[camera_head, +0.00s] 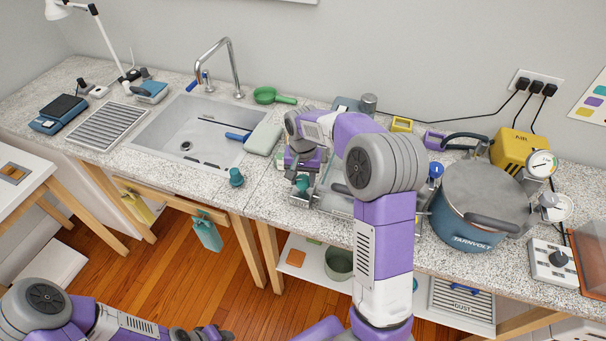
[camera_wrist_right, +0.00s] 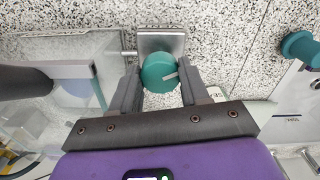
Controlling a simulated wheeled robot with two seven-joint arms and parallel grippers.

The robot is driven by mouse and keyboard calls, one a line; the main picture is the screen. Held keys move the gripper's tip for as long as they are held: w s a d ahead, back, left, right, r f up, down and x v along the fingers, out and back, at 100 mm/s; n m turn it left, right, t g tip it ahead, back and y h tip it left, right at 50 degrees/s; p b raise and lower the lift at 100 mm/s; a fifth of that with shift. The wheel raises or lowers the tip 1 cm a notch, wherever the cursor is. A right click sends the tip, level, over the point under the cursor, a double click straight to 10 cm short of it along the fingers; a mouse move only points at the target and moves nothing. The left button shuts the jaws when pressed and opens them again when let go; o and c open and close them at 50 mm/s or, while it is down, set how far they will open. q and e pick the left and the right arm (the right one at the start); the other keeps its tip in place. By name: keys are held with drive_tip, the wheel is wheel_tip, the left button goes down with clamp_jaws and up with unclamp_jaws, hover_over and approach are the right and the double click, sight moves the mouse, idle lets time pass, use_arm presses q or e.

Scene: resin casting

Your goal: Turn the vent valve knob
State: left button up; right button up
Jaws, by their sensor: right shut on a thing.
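The vent valve knob (camera_wrist_right: 159,73) is a round teal knob with a white pointer line. It sits in front of a square metal plate (camera_wrist_right: 161,42). My right gripper (camera_wrist_right: 160,82) is shut on it, with one dark finger on each side. The pointer line points to the right in the right wrist view. In the head view the teal knob (camera_head: 302,183) shows below my right gripper (camera_head: 303,170), partly covered by it. My left gripper (camera_head: 205,333) is low at the bottom edge, away from the counter, and its jaws are not clear.
A blue pot (camera_head: 470,234) with a gauge (camera_head: 541,164) stands right of my right arm. Another teal knob (camera_head: 236,176) is at the counter's front edge, left of the gripper. A sink (camera_head: 185,125) lies further left. A clear panel (camera_wrist_right: 60,100) is beside the gripper.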

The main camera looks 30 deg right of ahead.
sight(303, 180)
drive_tip(key=m+p, duration=0.2)
drive_tip(key=m, duration=0.2)
drive_tip(key=shift+m, duration=0.4)
drive_tip(key=shift+w+m, duration=0.1)
drive_tip(key=shift+m, duration=0.2)
drive_tip(key=o, duration=1.1)
drive_tip(key=shift+c, duration=0.2)
drive_tip(key=shift+r+p, duration=0.7)
drive_tip(key=shift+r, duration=3.1)
